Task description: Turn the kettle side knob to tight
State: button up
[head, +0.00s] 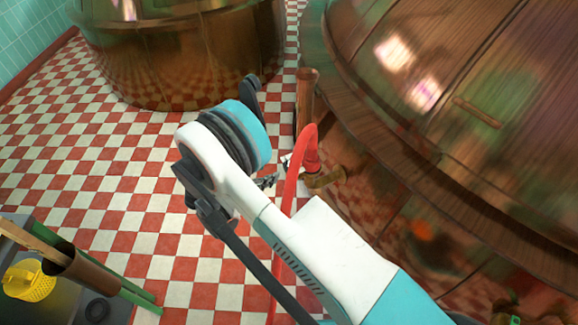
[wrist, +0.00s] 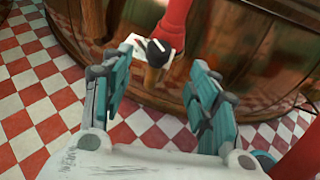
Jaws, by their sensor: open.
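The large copper kettle (head: 465,75) fills the right of the head view; its copper side (wrist: 235,50) is at the top of the wrist view. On its side, a dark knob (wrist: 158,46) sits by a white plate (wrist: 133,42) and a brass-coloured fitting (wrist: 152,76), just below a red hose. My gripper (wrist: 157,66) is open and empty. Its two teal fingers stand apart to the left and right, with the knob beyond them, near the middle of the gap. I see no contact. In the head view my arm mostly hides the gripper and the knob.
The red hose (head: 293,185) arches down beside my arm from a brass fitting (head: 326,178). A second copper kettle (head: 180,60) stands at the back. A cart with a yellow basket (head: 29,280) is at the lower left. The checkered floor between is clear.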

aim_at(289, 164)
jog(key=b+x, duration=0.3)
jog(key=x, duration=0.8)
jog(key=shift+w+d+f, duration=0.1)
jog(key=shift+f, duration=0.05)
